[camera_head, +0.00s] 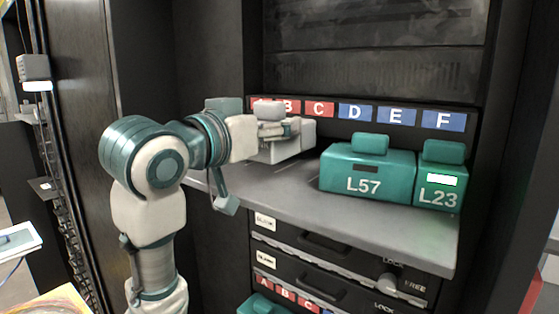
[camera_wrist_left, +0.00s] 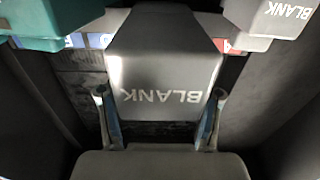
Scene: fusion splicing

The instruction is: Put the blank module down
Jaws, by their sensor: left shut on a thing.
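My left gripper (camera_head: 292,128) is shut on the blank module (camera_head: 300,143), a pale grey box at the left part of the grey shelf, under the red labels. In the left wrist view, my two fingers (camera_wrist_left: 160,115) are on either side of the blank module (camera_wrist_left: 165,70), whose word BLANK reads upside down. My arm hides part of it in the head view. Whether its underside touches the shelf cannot be told. My right gripper is in neither view.
Teal modules L57 (camera_head: 365,172) and L23 (camera_head: 440,180) stand on the right of the shelf (camera_head: 350,218). Another grey BLANK module (camera_wrist_left: 270,15) is close at the wrist view's upper right. Labelled drawers (camera_head: 330,262) lie below. The shelf's front strip is clear.

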